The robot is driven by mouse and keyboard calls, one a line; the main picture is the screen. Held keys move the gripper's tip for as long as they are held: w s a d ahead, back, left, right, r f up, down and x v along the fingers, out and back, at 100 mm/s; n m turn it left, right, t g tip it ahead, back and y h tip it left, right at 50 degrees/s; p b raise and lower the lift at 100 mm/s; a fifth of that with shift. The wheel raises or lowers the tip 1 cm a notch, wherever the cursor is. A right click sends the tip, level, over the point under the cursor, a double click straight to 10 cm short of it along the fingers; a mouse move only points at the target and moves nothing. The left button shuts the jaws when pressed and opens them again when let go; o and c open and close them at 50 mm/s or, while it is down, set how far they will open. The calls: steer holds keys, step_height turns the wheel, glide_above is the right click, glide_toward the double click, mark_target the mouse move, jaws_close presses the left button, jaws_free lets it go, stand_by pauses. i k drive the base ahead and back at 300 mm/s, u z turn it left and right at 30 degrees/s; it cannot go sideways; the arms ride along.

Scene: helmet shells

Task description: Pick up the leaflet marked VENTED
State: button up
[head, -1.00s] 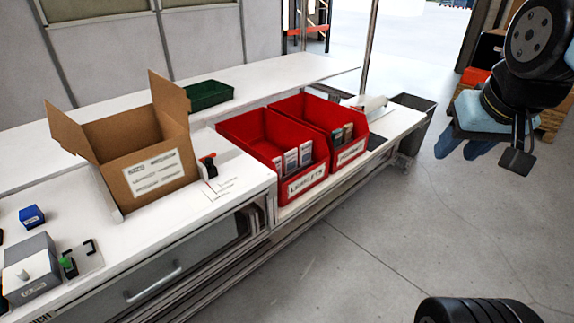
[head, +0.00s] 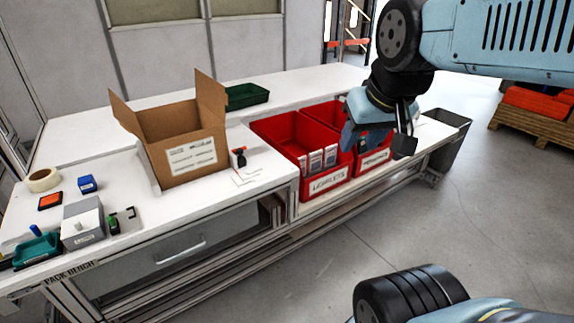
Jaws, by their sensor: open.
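Several upright leaflets (head: 316,160) stand at the front of the left red bin (head: 275,131), whose front label appears to read LEAFLETS. Their own print is too small to read, so I cannot tell which is marked VENTED. My gripper (head: 350,138) is open, with its blue fingers pointing down. In the picture it is just right of the leaflets, over the divide between the two red bins. It looks empty and apart from the leaflets, but its height is hard to judge. It hides part of the right red bin (head: 373,163) and its contents.
An open cardboard box (head: 190,158) stands on the white bench left of the bins, with a green tray (head: 246,95) behind. A grey box (head: 83,222) and small tools lie farther left. A grey waste bin (head: 448,130) stands at the right end. The floor in front is clear.

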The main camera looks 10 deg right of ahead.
mark_target(315, 159)
steer(key=u, duration=0.15)
steer(key=i, duration=1)
steer(key=z, duration=0.1)
